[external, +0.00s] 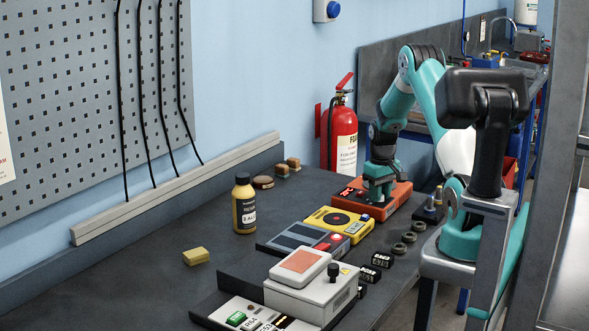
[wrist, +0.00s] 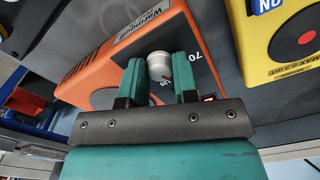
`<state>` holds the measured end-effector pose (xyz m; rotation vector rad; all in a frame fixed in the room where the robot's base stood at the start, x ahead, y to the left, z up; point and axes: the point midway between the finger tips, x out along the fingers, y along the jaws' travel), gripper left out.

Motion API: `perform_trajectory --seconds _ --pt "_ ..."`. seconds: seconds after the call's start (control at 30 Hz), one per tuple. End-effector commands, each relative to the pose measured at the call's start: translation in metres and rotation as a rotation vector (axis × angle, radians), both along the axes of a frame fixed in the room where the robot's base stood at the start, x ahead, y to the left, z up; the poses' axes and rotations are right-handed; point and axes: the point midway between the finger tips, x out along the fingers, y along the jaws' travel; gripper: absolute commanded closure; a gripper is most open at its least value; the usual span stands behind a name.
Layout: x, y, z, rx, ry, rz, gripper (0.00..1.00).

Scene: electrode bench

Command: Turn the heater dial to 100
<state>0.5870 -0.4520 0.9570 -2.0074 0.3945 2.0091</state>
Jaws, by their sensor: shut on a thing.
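The orange heater (external: 376,205) stands on the bench below my arm; it fills the middle of the wrist view (wrist: 105,62). Its silver dial (wrist: 158,62) sits on a dark panel and has a small red mark. My gripper (wrist: 160,78) is shut on the dial, with one teal finger on each side. The number 70 shows on the panel to the right of the dial, and another number shows partly between the fingers. In the external view my gripper (external: 378,190) is over the heater and hides the dial.
A yellow device (external: 340,221) stands just in front of the heater and is close on the right in the wrist view (wrist: 287,45). A red fire extinguisher (external: 340,137) stands behind. Small dark rings (external: 404,242) lie to the right.

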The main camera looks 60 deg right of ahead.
Motion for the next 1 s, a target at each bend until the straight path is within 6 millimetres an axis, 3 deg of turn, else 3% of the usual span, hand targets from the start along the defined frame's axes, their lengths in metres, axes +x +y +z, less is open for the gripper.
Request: perform_trajectory --seconds 0.27,0.3,0.4,0.77,1.0 --pt "0.001 -0.001 0.001 -0.003 -0.002 -0.001 0.96" --pt "0.0 -0.001 0.001 -0.003 -0.002 -0.001 0.68" --pt "0.0 -0.001 0.001 -0.003 -0.002 0.0 0.47" --pt "0.001 -0.001 0.006 -0.002 -0.002 0.0 0.47" --pt "0.001 -0.001 0.05 -0.006 -0.006 0.0 0.47"
